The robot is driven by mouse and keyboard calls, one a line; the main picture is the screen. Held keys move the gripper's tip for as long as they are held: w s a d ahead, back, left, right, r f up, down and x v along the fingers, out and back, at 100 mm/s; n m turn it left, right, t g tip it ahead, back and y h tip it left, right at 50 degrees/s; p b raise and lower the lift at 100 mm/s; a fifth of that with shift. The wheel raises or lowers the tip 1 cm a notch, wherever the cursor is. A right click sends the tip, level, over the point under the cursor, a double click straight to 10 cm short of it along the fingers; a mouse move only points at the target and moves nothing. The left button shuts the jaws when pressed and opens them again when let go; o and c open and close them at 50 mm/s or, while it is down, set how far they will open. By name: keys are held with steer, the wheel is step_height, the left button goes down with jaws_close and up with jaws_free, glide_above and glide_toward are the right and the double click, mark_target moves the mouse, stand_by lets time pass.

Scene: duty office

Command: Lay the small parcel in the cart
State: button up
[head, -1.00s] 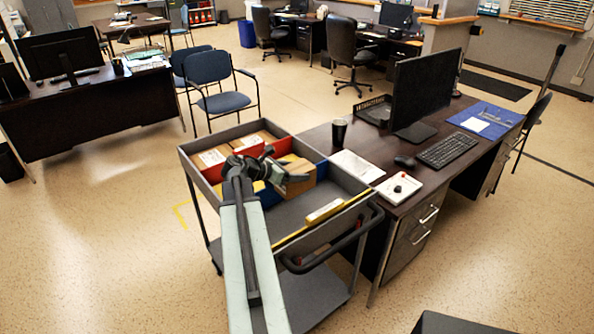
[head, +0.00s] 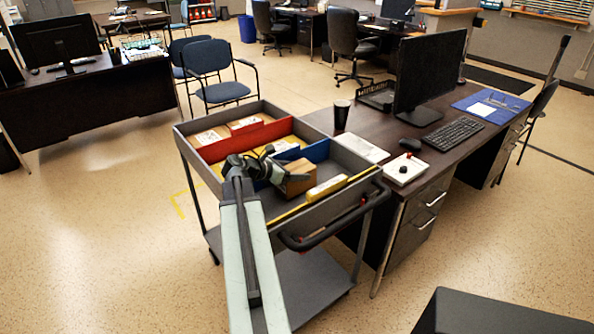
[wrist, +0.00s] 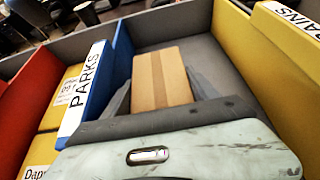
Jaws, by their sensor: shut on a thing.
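The small brown parcel (head: 298,178), with a darker tape strip, is held by my gripper (head: 282,174). The wrist view shows the parcel (wrist: 162,80) between my two dark fingers. The grey cart (head: 188,150) has a tray split by red, blue and yellow dividers. The parcel is at the compartment between the blue divider (wrist: 112,70), labelled PARKS, and the yellow divider (wrist: 285,60), whose label reads in part "AINS". Its underside is hidden, so I cannot tell whether it touches the tray floor.
Other cartons (head: 207,138) lie beyond the red divider (head: 245,140). The dark desk (head: 440,160) stands close along the cart's right side, with a cup (head: 341,114), monitor and keyboard. Open floor (head: 90,250) lies to the left. A chair (head: 215,72) stands behind the cart.

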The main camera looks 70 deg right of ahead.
stand_by(0.3)
steer(key=o, duration=1.8)
steer(key=shift+r, duration=0.1)
steer(key=p+v, duration=0.3)
steer(key=v, duration=0.4)
steer(key=shift+w+a+r, duration=0.15)
steer(key=shift+w+a, duration=0.1)
steer(key=shift+a, duration=0.05)
steer(key=shift+r+p, duration=0.1)
steer(key=shift+p, duration=0.25)
